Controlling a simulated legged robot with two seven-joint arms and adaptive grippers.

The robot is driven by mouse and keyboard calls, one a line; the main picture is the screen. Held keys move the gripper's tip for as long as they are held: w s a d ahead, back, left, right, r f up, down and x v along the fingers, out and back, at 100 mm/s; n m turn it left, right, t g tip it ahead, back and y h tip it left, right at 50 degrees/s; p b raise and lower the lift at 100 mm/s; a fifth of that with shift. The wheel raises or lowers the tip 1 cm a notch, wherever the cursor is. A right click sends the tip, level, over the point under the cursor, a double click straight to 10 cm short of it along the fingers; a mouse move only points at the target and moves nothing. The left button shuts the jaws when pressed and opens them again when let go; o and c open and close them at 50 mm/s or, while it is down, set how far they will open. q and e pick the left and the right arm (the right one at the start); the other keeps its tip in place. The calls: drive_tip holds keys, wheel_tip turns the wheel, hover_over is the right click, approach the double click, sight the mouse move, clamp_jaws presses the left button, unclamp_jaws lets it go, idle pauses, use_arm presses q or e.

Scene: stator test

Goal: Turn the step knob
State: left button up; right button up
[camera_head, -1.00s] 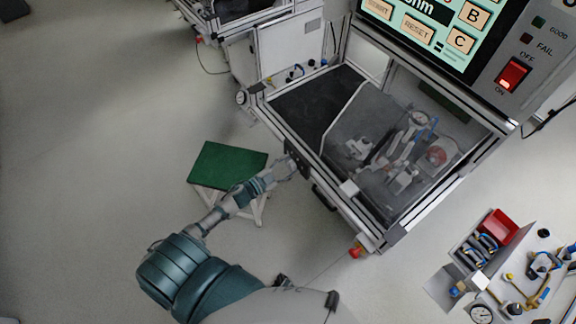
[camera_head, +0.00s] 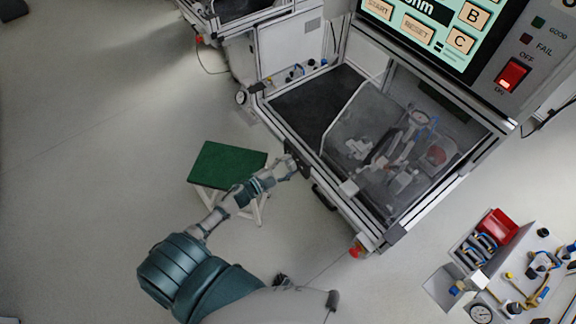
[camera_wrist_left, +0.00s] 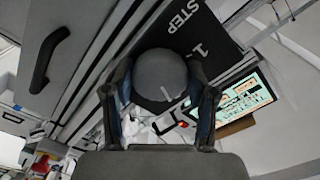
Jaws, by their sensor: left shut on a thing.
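The step knob (camera_wrist_left: 160,76) is a round dark grey knob with a light pointer line, on a black panel (camera_wrist_left: 197,22) lettered "STEP". In the left wrist view my left gripper (camera_wrist_left: 162,100) has one finger on each side of the knob and is shut on it. The pointer line shows at the knob's lower right. In the head view my left gripper (camera_head: 290,166) reaches the front edge of the test bench (camera_head: 330,177), at the small black panel; the knob is hidden there. My right gripper is not in view.
A green-topped stool (camera_head: 228,165) stands under my left forearm. A black handle (camera_wrist_left: 42,60) is on the bench front beside the panel. A clear cover (camera_head: 350,120) encloses the fixture. A screen with a red switch (camera_head: 513,75) is above. A parts table (camera_head: 500,275) stands at right.

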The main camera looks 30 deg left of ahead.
use_arm(q)
drive_tip(key=o, duration=1.2)
drive_tip(key=shift+d, duration=0.1)
drive_tip(key=shift+c, duration=0.2)
drive_tip(key=v, duration=1.2)
drive_tip(key=shift+f, duration=0.1)
drive_tip(key=s+a+f+n+g+y, duration=0.1)
drive_tip(key=s+f+n+g+y, duration=0.25)
drive_tip(key=f, duration=0.95)
drive_tip(key=s+a+f+n+g+y, duration=0.15)
drive_tip(key=s+f+n+y, duration=0.3)
drive_tip(key=f, duration=0.95)
drive_tip(key=s+d+f+n+g, duration=0.1)
drive_tip(key=s+d+f+g, duration=0.2)
drive_tip(key=s+f, duration=0.3)
drive_tip(key=s+d+f+n+g, duration=0.1)
drive_tip(key=s+d+f+g, duration=0.3)
drive_tip(key=s, duration=0.6)
drive_tip(key=s+d+f+n+g+h, duration=0.1)
drive_tip(key=s+d+f+n+g, duration=0.1)
drive_tip(key=s+d+f, duration=0.5)
drive_tip(key=shift+s+f+g, duration=0.3)
drive_tip(key=shift+s+g, duration=0.15)
drive_tip(key=shift+g, duration=0.35)
